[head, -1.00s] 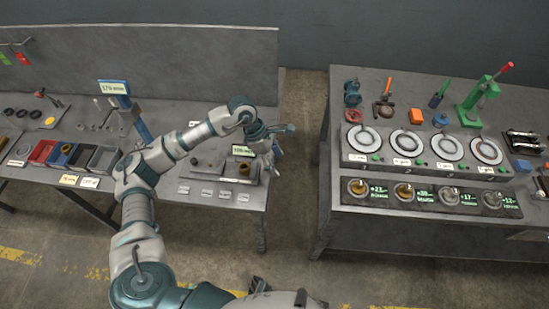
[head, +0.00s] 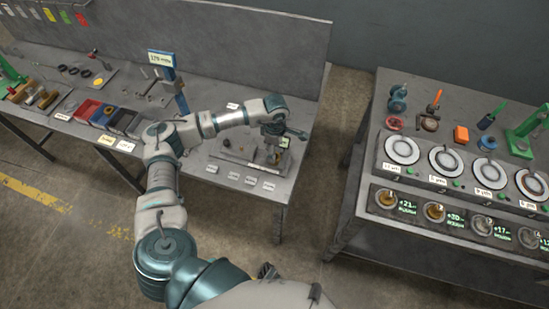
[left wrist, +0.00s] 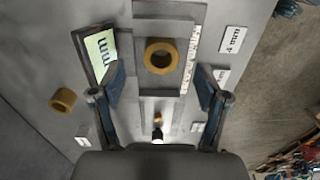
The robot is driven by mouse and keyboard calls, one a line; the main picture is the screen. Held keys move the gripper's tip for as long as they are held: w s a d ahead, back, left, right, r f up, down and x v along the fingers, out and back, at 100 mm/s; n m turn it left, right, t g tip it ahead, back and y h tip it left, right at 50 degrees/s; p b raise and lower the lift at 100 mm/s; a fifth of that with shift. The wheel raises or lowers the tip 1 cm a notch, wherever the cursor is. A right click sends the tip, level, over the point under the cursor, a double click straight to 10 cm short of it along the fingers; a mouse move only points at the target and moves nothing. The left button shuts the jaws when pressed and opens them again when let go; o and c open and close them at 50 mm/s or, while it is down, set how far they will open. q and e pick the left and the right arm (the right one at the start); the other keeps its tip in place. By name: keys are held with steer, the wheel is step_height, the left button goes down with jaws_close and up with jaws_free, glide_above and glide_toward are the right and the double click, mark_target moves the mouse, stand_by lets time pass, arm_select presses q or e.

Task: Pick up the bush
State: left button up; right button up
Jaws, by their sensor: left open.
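In the left wrist view a brass-coloured bush (left wrist: 149,57), a short ring with a dark hole, stands on a grey fixture (left wrist: 178,22) between and beyond my fingertips. A second similar bush (left wrist: 62,100) lies on the bare grey table to the left, outside the fingers. My left gripper (left wrist: 160,84) is open, with its two blue-padded fingers apart and nothing between them. In the head view my left gripper (head: 275,146) points down over the fixture near the right end of the left bench (head: 215,195) and hides part of it. My right gripper is not in view.
A small display (left wrist: 102,48) stands close to the left finger in the wrist view. White label cards (left wrist: 233,39) lie to the right. In the head view bins (head: 88,108) and a blue signpost (head: 161,60) stand further left. A gap of floor separates the right bench (head: 365,205).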

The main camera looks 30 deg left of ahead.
arm_select(q)
step_height(320, 180, down, 5)
steer(key=shift+a+f, duration=0.1)
steer(key=shift+a, duration=0.05)
steer(key=shift+s, duration=0.1)
steer(key=c, duration=1.4)
